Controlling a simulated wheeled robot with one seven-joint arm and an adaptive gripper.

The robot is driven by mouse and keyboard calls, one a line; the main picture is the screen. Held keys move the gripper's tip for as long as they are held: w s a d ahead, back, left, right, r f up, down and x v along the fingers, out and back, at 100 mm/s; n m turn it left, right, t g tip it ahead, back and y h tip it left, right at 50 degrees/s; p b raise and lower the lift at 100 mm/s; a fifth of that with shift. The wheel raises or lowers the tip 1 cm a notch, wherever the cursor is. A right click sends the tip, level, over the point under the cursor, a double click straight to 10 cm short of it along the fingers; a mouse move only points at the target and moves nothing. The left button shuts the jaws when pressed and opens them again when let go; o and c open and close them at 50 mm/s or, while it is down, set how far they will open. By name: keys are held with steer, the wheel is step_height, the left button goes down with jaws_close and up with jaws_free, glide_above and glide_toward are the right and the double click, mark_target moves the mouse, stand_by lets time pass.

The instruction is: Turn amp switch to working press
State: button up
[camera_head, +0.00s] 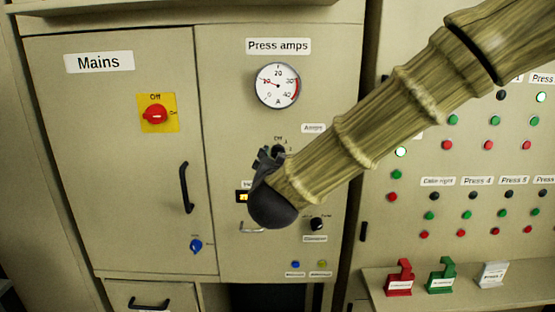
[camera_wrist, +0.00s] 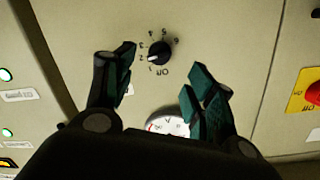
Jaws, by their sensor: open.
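The amp switch is a black rotary knob (camera_wrist: 159,53) on the beige panel, with Off and several numbers around it. Its white mark points to the lower left in the wrist view, near 1 and 2; I cannot tell exactly which. In the head view the knob (camera_head: 279,149) shows beside my gripper (camera_head: 268,160), under the Off mark. My gripper (camera_wrist: 163,68) is open and empty in the wrist view, its fingers on either side of the knob's lower part and apart from it. The Press amps gauge (camera_head: 278,86) reads near 10.
A red Mains switch (camera_head: 155,114) on a yellow plate is at left. A right panel has rows of buttons and lamps; lit green lamps (camera_head: 401,152) and (camera_head: 541,97) glow. A shelf (camera_head: 450,302) holds red, green and white tags. A black door handle (camera_head: 186,187) sticks out.

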steer(key=shift+s+r, duration=0.15)
steer(key=shift+s, duration=0.9)
steer(key=shift+s+r, duration=0.1)
steer(key=shift+s, duration=0.95)
steer(key=shift+f, duration=0.15)
steer(key=s+d+f+n+g, duration=0.1)
steer(key=s+d+f+g, duration=0.15)
steer(key=f, duration=1.05)
steer(key=s+d+f+n+g+y, duration=0.1)
steer(key=s+d+f+g, duration=0.15)
steer(key=f, duration=1.05)
steer(key=s+d+f+n+g, duration=0.15)
steer(key=d+f, duration=0.25)
steer(key=f, duration=0.9)
steer(key=s+d+f+g, duration=0.3)
steer(key=s+f, duration=0.5)
steer(key=s+d+f+g, duration=0.3)
steer(key=s+d+f, duration=0.1)
steer(key=s+f, duration=0.45)
steer(key=s+d+f+g, duration=0.2)
steer(key=s+d+f, duration=0.1)
steer(key=s, duration=0.5)
steer(key=s+d+f+n+g, duration=0.1)
steer(key=s+d+f+g, duration=0.1)
steer(key=s+f, duration=0.3)
steer(key=s+d, duration=0.1)
steer(key=s, duration=0.2)
steer(key=shift+s+d+f+h, duration=0.15)
steer(key=shift+s+d+h, duration=0.05)
steer(key=shift+d+h, duration=0.2)
